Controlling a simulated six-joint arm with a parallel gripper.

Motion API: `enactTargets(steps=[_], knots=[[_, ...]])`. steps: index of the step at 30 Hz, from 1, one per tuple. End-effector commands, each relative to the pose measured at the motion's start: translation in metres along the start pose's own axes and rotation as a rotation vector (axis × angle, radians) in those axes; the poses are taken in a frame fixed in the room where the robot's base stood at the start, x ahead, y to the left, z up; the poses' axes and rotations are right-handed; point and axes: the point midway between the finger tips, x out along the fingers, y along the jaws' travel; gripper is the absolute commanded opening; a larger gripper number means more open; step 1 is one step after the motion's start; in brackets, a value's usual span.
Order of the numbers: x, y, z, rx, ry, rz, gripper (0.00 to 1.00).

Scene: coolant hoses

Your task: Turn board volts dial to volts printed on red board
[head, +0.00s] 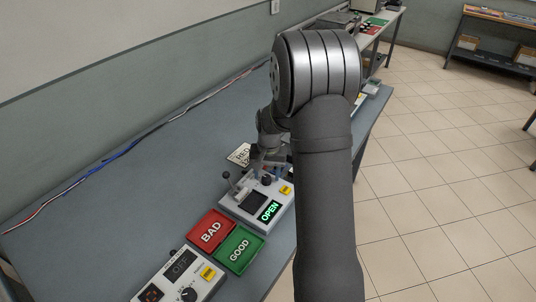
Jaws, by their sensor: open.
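My gripper (268,160) points down beside a grey test unit (235,208) and is partly hidden by my arm; it is open. The unit has a green lit "OPEN" display (270,211), a dark square recess, a lever (227,178) and a dark knob (266,180) close below my gripper. A second grey unit (160,283) at the bottom has a dark "OFF" display (181,265) and a round dial (188,294). I cannot tell which knob is the board volts dial. No red board or printed volts can be made out.
A red "BAD" tray (211,231) and a green "GOOD" tray (239,249) lie between the units. Cables (125,150) run along the wall. The left of the blue-grey bench (110,215) is clear.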

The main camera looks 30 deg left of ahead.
Motion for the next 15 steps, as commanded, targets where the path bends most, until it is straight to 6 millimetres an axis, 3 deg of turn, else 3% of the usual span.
enactTargets(steps=[15], knots=[[-0.12, 0.0, -0.001, 0.001, 0.005, -0.001, 0.52]])
